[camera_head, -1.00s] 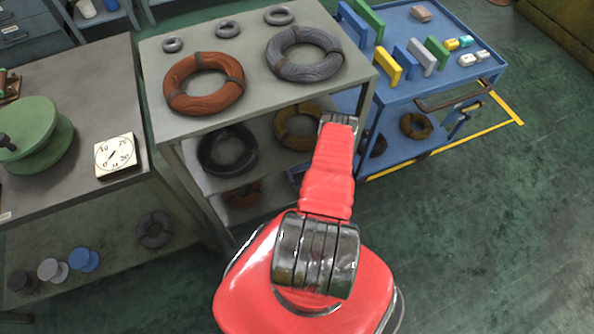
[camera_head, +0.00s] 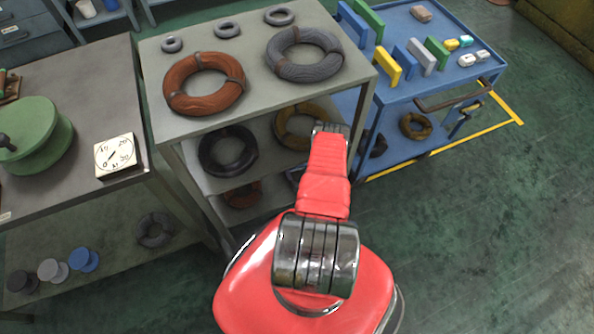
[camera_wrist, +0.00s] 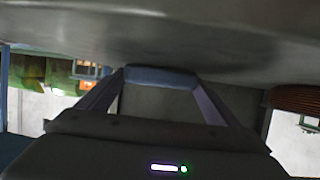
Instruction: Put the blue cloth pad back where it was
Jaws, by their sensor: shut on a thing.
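The blue cloth pad (camera_wrist: 160,77) shows in the wrist view as a blue-grey strip between my fingertips. My gripper (camera_wrist: 160,82) is shut on it, with one finger on each side. A broad grey surface fills the top of the wrist view just beyond the pad; whether the pad touches it I cannot tell. In the head view my gripper (camera_head: 332,127) is at the right front of the grey shelf rack (camera_head: 205,130), beside the brown coil on its middle shelf. The fingertips and pad are hidden there behind my arm.
An orange coil (camera_head: 204,84) and a grey coil (camera_head: 304,54) lie on the rack's top. A black coil (camera_head: 228,151) and a brown coil (camera_head: 293,128) are below. A blue cart (camera_head: 440,87) with coloured blocks stands to the right. Green floor (camera_head: 480,220) is open at right.

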